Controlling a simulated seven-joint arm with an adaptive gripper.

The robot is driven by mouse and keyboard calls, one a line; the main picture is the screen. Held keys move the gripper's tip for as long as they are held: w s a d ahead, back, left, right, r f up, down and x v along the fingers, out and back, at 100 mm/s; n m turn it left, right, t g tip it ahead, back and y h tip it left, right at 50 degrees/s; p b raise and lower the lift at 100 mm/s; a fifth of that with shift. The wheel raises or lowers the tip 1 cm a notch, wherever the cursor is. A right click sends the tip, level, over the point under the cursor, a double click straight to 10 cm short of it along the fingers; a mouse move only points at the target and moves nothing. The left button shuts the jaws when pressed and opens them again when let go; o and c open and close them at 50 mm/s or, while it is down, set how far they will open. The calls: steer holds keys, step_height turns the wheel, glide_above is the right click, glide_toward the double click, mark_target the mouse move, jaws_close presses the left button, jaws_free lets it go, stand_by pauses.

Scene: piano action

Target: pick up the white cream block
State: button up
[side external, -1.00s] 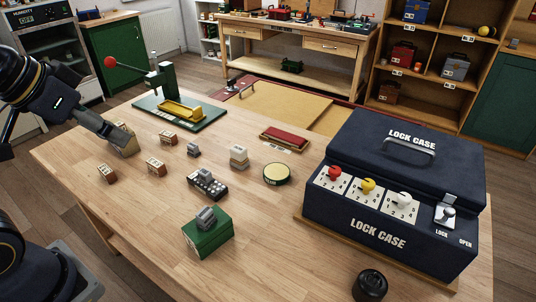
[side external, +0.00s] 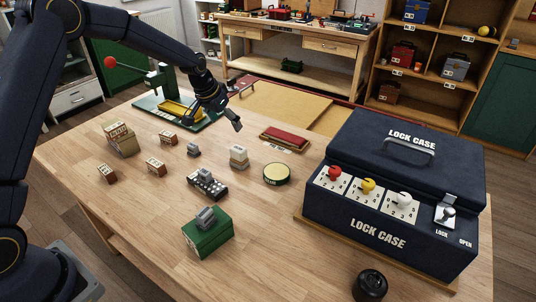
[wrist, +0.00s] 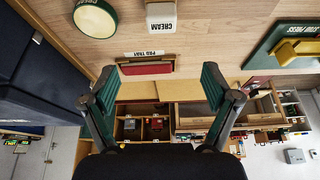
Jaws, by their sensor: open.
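The white cream block (side external: 239,157) stands on the wooden table near the middle, left of a round green-rimmed tin. In the wrist view the block (wrist: 162,16) is at the top edge, partly cut off, with the word CREAM reading upside down. My gripper (side external: 236,122) is in the air above the table, behind the block in the side view. In the wrist view my gripper (wrist: 158,88) has its two green-padded fingers wide apart with nothing between them. The gripper and the block are apart.
The round tin (side external: 277,174) is close to the block's right. A red pad tray (side external: 284,139) lies behind it. A dark key-like part (side external: 207,184) is in front. The large lock case (side external: 396,190) fills the right. A green press (side external: 178,112) stands at the back left.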

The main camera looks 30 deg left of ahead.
mark_target(238, 148)
steer(key=x, duration=1.6)
steer(key=shift+s+a+f, duration=0.2)
steer(key=shift+f, duration=0.35)
steer(key=shift+c, duration=0.2)
steer(key=c, duration=1.2)
steer(key=shift+c, duration=0.3)
steer(key=shift+r, duration=0.15)
